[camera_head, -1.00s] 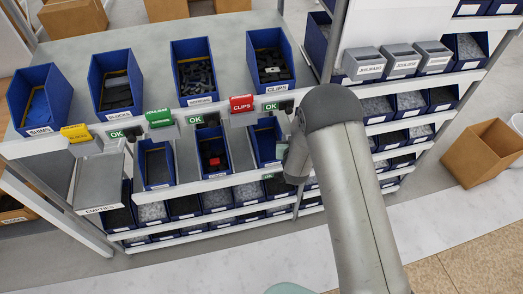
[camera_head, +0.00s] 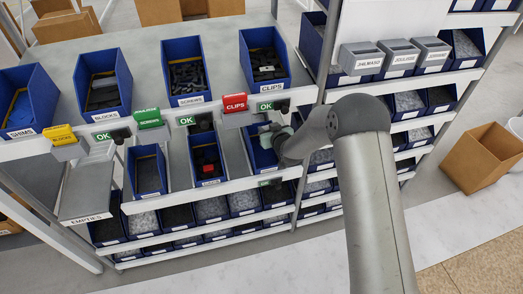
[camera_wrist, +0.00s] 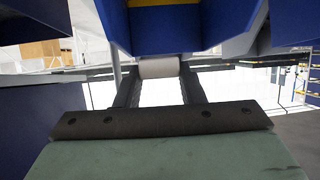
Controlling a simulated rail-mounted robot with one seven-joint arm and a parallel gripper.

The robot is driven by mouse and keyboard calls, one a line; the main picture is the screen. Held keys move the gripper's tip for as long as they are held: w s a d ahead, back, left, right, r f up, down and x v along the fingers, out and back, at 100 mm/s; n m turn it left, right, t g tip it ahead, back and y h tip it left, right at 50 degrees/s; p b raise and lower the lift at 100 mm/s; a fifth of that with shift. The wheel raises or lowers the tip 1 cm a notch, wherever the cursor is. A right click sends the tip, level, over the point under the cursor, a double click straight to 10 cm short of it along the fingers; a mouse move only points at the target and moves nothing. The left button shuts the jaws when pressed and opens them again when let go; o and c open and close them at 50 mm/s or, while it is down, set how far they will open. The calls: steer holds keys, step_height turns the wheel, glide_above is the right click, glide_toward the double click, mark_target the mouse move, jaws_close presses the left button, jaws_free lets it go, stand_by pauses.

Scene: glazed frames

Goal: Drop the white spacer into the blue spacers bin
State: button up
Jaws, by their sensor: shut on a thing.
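My gripper (camera_head: 268,132) is at the blue bin (camera_head: 262,158) at the right end of the lower front row in the head view. The arm reaches in from the right and covers part of that bin. In the wrist view my gripper (camera_wrist: 158,80) is shut on the white spacer (camera_wrist: 158,68), a short pale cylinder held across the fingertips. Blue bin walls (camera_wrist: 190,40) fill the top of the wrist view, just beyond the spacer. The spacer cannot be made out in the head view. I cannot read a spacers label on any bin.
Red (camera_head: 236,103), green (camera_head: 148,119) and yellow (camera_head: 61,135) tags line the shelf edge. A lower middle bin (camera_head: 207,165) holds a red piece. A grey EMPTIES chute (camera_head: 88,190) is at left. A cardboard box (camera_head: 482,155) stands right.

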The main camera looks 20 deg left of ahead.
steer(key=shift+f, duration=0.2)
steer(key=o, duration=1)
steer(key=shift+o, duration=0.2)
steer(key=b+v, duration=0.1)
steer(key=v, duration=1.6)
steer(key=shift+r, duration=0.15)
steer(key=shift+s+d, duration=0.1)
steer(key=shift+s, duration=0.05)
